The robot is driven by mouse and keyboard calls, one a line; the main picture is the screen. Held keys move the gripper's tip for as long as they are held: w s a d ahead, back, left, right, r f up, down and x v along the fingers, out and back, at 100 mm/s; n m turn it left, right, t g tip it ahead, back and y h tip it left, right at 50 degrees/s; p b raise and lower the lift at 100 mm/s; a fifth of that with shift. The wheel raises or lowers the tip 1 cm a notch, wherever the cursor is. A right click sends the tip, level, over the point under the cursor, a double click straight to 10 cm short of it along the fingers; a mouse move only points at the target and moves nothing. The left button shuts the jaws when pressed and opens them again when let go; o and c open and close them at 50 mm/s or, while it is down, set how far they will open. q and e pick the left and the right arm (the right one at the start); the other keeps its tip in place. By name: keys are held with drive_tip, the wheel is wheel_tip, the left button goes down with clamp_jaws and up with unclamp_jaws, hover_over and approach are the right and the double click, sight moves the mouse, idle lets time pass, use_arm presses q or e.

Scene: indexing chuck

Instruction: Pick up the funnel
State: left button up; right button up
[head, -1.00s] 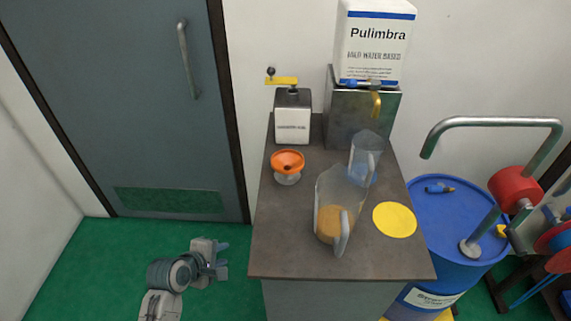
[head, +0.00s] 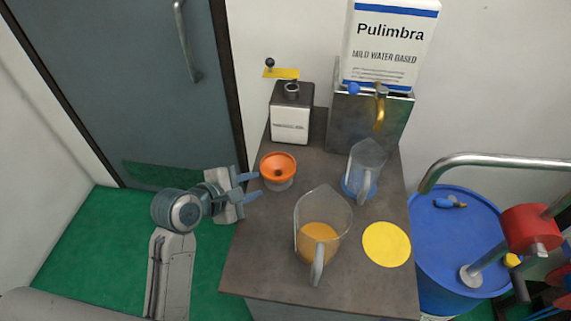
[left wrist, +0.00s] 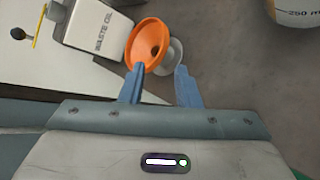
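The orange funnel (head: 278,167) sits in a small clear holder on the dark bench top, left of the jugs. In the left wrist view the funnel (left wrist: 149,45) lies just ahead of the fingertips. My left gripper (head: 257,184) is at the bench's left edge, with its fingers pointing at the funnel. Its two blue fingers (left wrist: 159,70) are apart, with nothing held between them. The left fingertip overlaps the funnel's rim in the wrist view; I cannot tell if they touch. My right gripper is not in view.
A white waste oil container (head: 290,120) stands behind the funnel. A jug of amber liquid (head: 318,243) and a jug with a blue base (head: 364,172) stand to the right. A yellow disc (head: 386,245) lies near the right edge. A blue drum (head: 455,235) stands beyond.

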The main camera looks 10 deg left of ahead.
sight(284, 176)
use_arm(q)
drive_tip(key=x, duration=0.3)
drive_tip(key=shift+w+d+f, duration=0.15)
drive_tip(key=shift+w+d, duration=0.05)
drive_tip(key=p+x, duration=0.2)
drive_tip(key=x, duration=0.2)
drive_tip(key=shift+w+d, duration=0.1)
drive_tip(key=shift+d, duration=0.1)
drive_tip(key=shift+w+d+f, duration=0.15)
drive_tip(key=shift+w+f, duration=0.1)
drive_tip(key=shift+w, duration=0.05)
clamp_jaws()
